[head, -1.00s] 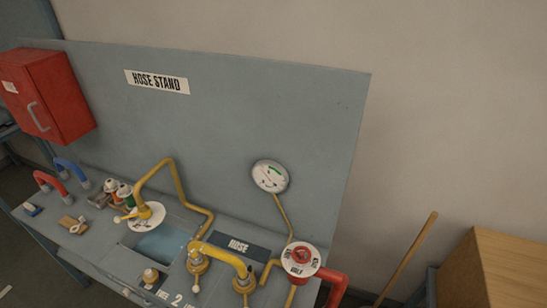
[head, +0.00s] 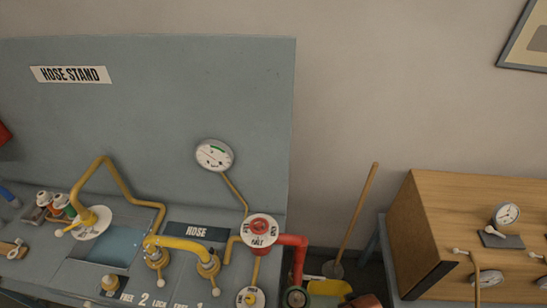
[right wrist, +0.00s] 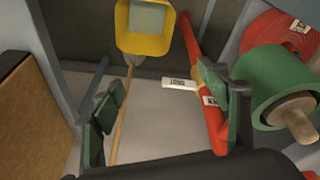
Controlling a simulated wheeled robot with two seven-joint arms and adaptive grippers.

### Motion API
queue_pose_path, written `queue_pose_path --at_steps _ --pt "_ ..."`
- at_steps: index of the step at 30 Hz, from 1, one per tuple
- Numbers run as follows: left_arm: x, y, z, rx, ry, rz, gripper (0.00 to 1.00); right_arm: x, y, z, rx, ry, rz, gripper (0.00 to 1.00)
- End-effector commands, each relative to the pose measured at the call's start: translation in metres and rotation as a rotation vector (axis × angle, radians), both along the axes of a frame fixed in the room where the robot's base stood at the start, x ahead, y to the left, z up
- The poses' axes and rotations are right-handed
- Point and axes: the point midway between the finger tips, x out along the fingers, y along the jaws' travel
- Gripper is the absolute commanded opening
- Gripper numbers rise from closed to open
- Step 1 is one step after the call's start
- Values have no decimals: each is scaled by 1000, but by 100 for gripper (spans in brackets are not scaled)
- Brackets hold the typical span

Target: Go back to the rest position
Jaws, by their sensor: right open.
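My right gripper (right wrist: 160,108) shows only in the right wrist view, with its two green-padded fingers spread apart. No object sits gripped between them; the floor and a thin wooden handle (right wrist: 124,105) show in the gap. A red pipe or bar (right wrist: 212,122) with white tags passes behind the right finger; I cannot tell if they touch. My left gripper is in neither view now. In the head view, the grey hose stand (head: 150,150) carries a yellow hose (head: 185,244) linking two fittings, a round gauge (head: 214,155) and a red valve wheel (head: 260,228).
A wooden cabinet (head: 400,235) with gauges stands right of the stand. A broom-like handle (head: 356,215) leans between them. In the right wrist view, a yellow container (right wrist: 145,45) is at the top, and a green roll (right wrist: 275,85) and red coiled hose (right wrist: 280,35) are at right.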

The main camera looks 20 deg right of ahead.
Motion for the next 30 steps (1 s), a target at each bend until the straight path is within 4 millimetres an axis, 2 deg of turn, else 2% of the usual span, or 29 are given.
queue_pose_path --at_steps 1,5,8,12,14,21,27,30 --pt "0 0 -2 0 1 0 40 1 1 -17 2 10 3 69" --pt "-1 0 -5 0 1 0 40 2 3 -64 6 28 10 69" --pt "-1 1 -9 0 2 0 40 -1 5 -112 10 47 17 69" --pt "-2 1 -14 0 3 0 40 -15 8 -182 16 72 30 69" --pt "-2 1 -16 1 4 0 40 -23 10 -211 17 82 35 69" --pt "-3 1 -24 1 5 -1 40 -75 14 -314 24 129 57 69" --pt "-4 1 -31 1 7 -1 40 -136 16 -381 29 166 77 69" --pt "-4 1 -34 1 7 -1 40 -168 15 -406 30 183 85 69"
